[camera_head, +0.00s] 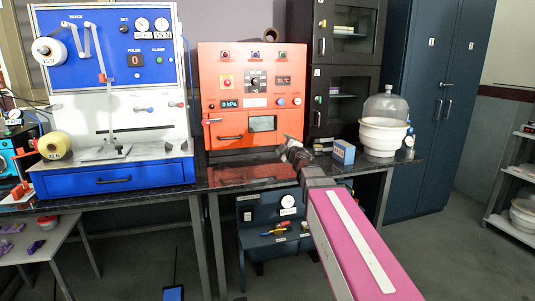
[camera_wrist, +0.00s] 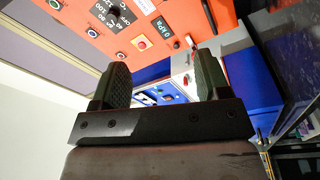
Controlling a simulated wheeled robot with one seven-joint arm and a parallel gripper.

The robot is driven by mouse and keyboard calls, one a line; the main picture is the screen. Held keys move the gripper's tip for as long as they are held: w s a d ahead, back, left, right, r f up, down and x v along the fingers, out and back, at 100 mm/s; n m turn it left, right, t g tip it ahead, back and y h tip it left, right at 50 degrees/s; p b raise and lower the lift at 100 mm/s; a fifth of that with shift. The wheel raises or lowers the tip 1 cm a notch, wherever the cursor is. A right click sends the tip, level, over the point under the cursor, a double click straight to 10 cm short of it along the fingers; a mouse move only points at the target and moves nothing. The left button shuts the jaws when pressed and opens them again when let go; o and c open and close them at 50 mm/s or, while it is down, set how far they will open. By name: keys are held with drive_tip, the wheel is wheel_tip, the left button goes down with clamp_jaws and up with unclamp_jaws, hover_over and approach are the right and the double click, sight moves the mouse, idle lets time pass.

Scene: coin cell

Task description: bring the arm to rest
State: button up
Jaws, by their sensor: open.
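My gripper (camera_head: 292,147) is at the end of my pink arm in the head view, raised in front of the right edge of the orange oven-like machine (camera_head: 210,84), near the level of the bench top. In the wrist view my gripper (camera_wrist: 160,88) has its two dark fingers spread apart with nothing between them. The orange machine (camera_wrist: 180,20) fills the top of the wrist view, and a blue and white machine (camera_wrist: 158,70) shows beyond the fingers. Whether the gripper touches anything is hard to tell.
A blue box (camera_head: 344,153) and a glass bell jar on a white base (camera_head: 383,135) stand to the right of my gripper on the dark bench (camera_head: 240,176). The blue and white tape machine (camera_head: 110,100) stands left. Dark cabinets (camera_head: 430,100) are at the back right.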

drive_tip(key=s+d+f+m+g+h, duration=0.3)
drive_tip(key=d+f+m+h, duration=0.3)
drive_tip(key=f, duration=0.4)
drive_tip(key=s+d+f+m+g+h, duration=0.35)
drive_tip(key=d+f+m, duration=0.4)
drive_tip(key=f, duration=0.35)
drive_tip(key=s+a+f+m+g+y, duration=0.1)
drive_tip(key=s+f+m+g, duration=0.3)
drive_tip(key=s+f+g, duration=0.7)
drive_tip(key=s+f+y, duration=0.1)
drive_tip(key=s+f, duration=0.5)
drive_tip(key=s, duration=0.3)
drive_tip(key=shift+s+a+f+y, duration=0.25)
drive_tip(key=shift+s+f+y, duration=0.05)
drive_tip(key=shift+f+y, duration=0.05)
